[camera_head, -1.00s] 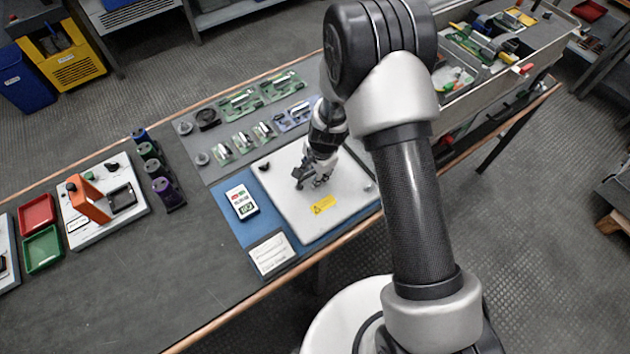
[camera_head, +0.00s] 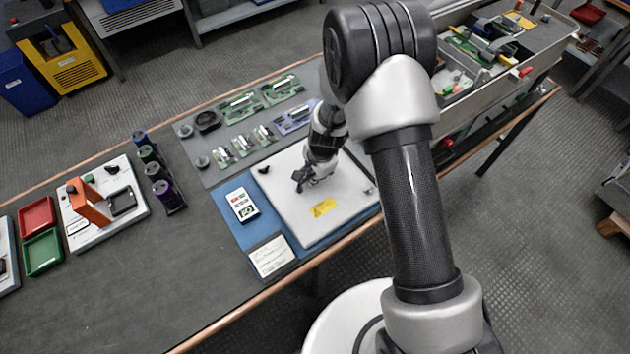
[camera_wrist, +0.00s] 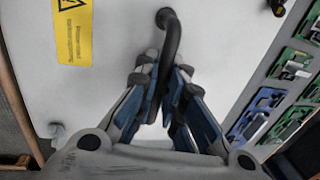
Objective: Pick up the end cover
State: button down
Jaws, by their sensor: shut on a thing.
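The end cover (camera_head: 290,205) is a flat white panel with a yellow warning label, lying on the blue mat on the workbench. The cover also fills most of the wrist view (camera_wrist: 110,95). A dark curved handle (camera_wrist: 170,40) rises from it. My gripper (camera_wrist: 165,85) is over the middle of the cover, with its blue-padded fingers shut on the handle, one on each side. In the head view my gripper (camera_head: 303,183) is small and partly covers the handle. I cannot tell whether the cover touches the mat all over.
Small green boards (camera_head: 240,105) and round dark parts lie on the grey mat behind the cover. A grey bin (camera_head: 490,65) of tools stands at the right.

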jog(key=shift+w+r, duration=0.1)
dwell(0.3)
notch_tip(320, 180, up, 20)
jog(key=p, duration=0.7)
